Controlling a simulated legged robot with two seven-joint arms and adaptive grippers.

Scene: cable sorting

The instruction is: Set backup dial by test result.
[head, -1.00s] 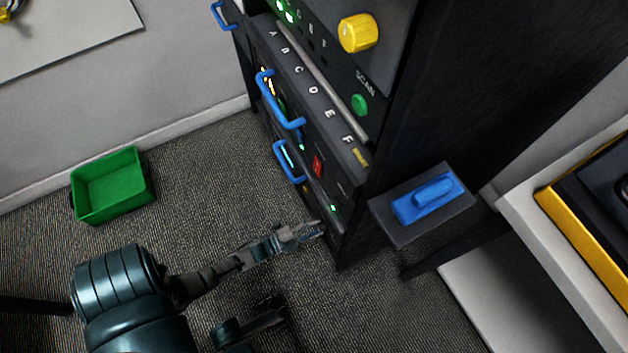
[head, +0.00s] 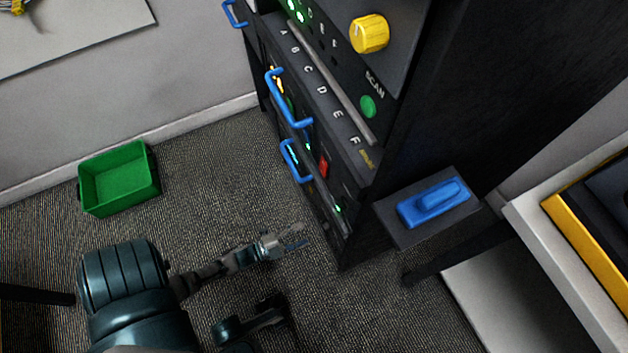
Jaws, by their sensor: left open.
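A yellow dial (head: 369,34) sits on the upper front panel of the black rack (head: 470,90). A green button (head: 368,106) under the word SCAN is below it. Green lights (head: 297,12) glow on the panel to the left of the dial. A row of letters A to F runs down the front below them. My left gripper (head: 297,238) is open and empty, low in front of the rack and apart from it, well below the dial. My right gripper is not in view.
Blue handles (head: 290,98) stick out from the rack front, with a red switch (head: 323,167) beside them. A blue device (head: 434,202) rests on a side shelf (head: 400,232). A green bin (head: 119,180) stands on the floor at left. A yellow-edged case (head: 585,245) is at right.

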